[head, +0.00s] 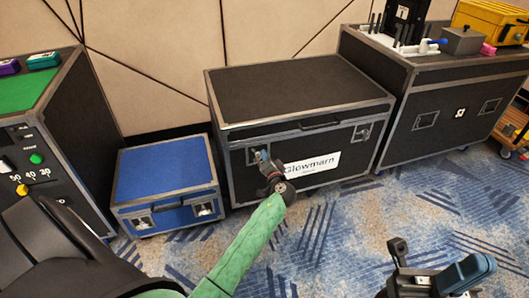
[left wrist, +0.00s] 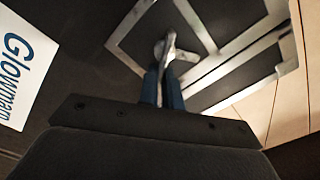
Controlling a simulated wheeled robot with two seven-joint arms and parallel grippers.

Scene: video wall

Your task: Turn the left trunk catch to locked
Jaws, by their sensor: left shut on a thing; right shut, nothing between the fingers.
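The black trunk (head: 300,92) with metal edges stands against the wall, with a white "Glowmarn" label (head: 312,165) on its front. The left trunk catch (left wrist: 167,48) is a small metal piece in a recessed metal-framed plate, seen in the left wrist view. My left gripper (head: 262,158) is at the left of the trunk's front and hides most of this catch in the head view. In the left wrist view its blue fingers (left wrist: 163,85) are shut on the catch. The right trunk catch (head: 362,132) is uncovered. My right gripper (head: 425,280) is shut and empty, low at the right.
A small blue case (head: 165,172) stands left of the trunk. A black cabinet (head: 80,135) with a green top is at far left. Another black case (head: 440,115) stands at right, with tools and a yellow box (head: 490,20) on it. Patterned carpet (head: 340,235) lies open in front.

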